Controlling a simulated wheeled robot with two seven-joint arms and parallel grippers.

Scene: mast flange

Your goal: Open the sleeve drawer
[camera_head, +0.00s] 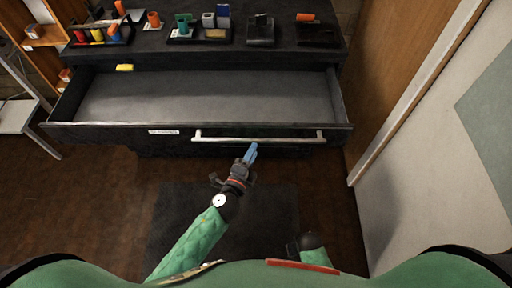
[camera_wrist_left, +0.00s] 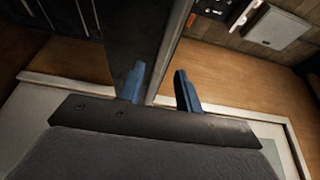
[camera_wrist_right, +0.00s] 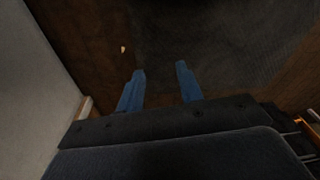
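The drawer (camera_head: 85,131) is pulled far out of the dark cabinet, its grey floor showing. A small yellow object (camera_head: 125,67) lies at its back left. Its front has a long silver bar handle (camera_head: 215,139) and a small white label (camera_head: 163,132), too small to read. My right gripper (camera_wrist_right: 165,82) is open and empty, pointing at the dark floor.
The cabinet top (camera_head: 150,42) carries several small trays and coloured parts. An orange shelf (camera_head: 42,40) and a white table (camera_head: 15,115) stand at left. A pale panel (camera_head: 430,150) closes off the right. A dark mat (camera_head: 170,215) lies on the brown floor.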

